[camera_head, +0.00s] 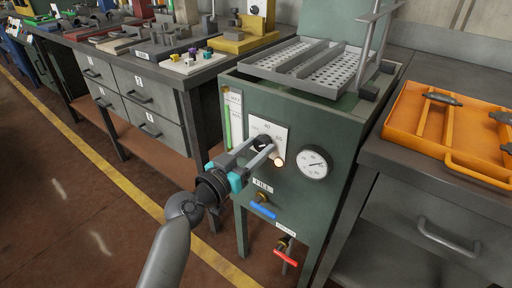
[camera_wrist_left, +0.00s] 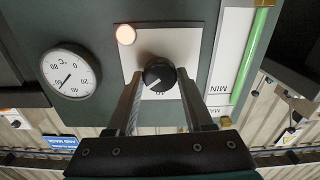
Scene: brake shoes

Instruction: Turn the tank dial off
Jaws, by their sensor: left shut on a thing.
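The tank (camera_head: 330,112) is a green box with a white dial plate (camera_head: 281,130) on its front. The black tank dial (camera_head: 262,141) sits on that plate, partly hidden by my fingers in the head view. In the left wrist view the dial (camera_wrist_left: 159,75) shows a white pointer mark, with its round knob between my fingertips. My left gripper (camera_head: 268,150) reaches in from the lower left and is shut on the dial. A small lamp (camera_head: 278,162) on the plate glows warm; it also shows in the left wrist view (camera_wrist_left: 126,35). My right gripper is not in view.
A round temperature gauge (camera_head: 314,163) is right of the dial. Blue (camera_head: 262,210) and red (camera_head: 286,258) valve handles stick out below. A perforated tray (camera_head: 300,62) lies on the tank top. An orange tray (camera_head: 450,130) rests on the right bench; a cluttered bench stands left.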

